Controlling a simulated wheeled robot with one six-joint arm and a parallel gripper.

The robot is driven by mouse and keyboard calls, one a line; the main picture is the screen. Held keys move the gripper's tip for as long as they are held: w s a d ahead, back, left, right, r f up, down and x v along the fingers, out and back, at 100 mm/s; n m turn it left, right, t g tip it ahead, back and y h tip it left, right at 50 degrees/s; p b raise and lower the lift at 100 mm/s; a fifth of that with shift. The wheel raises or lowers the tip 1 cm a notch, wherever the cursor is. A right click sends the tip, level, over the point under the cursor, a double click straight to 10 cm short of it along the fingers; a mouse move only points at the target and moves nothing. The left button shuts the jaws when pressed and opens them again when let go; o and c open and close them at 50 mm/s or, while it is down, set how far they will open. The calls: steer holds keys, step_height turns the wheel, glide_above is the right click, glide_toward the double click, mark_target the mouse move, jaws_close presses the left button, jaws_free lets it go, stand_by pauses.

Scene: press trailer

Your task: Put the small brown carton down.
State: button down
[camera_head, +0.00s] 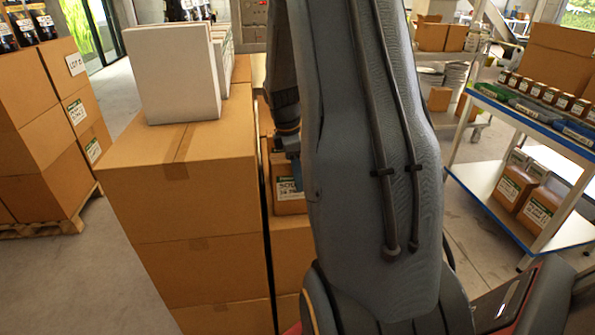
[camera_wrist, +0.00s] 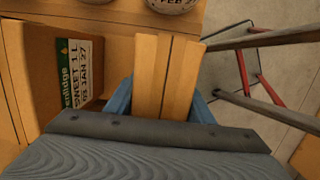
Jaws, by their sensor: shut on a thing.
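The small brown carton (camera_wrist: 165,72) is between the blue fingers of my gripper (camera_wrist: 160,100) in the wrist view. It has narrow lengthwise seams on its near face, and my gripper is shut on it. In the head view my gripper (camera_head: 290,150) is low beside the tall carton stack, partly hidden by my arm. I cannot make out the held carton for sure there, nor tell whether its underside touches anything.
A labelled carton (camera_wrist: 78,75) lies left of the held carton; pots (camera_wrist: 173,4) stand beyond it. A metal frame with red bars (camera_wrist: 262,70) is to the right. The tall carton stack (camera_head: 200,210) carries a white box (camera_head: 172,75). A blue-edged shelf cart (camera_head: 530,115) stands right.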

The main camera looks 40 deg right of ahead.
steer(key=c, duration=0.8)
jaws_free()
steer(key=shift+f, duration=0.1)
steer(key=shift+c, duration=0.2)
steer(key=r+b, duration=0.1)
steer(key=r, duration=0.3)
steer(key=a+r+b, duration=0.1)
steer(key=r, duration=0.3)
steer(key=w+r+b, duration=0.1)
steer(key=r, duration=0.3)
steer(key=shift+a+r, duration=0.1)
steer(key=shift+a, duration=0.15)
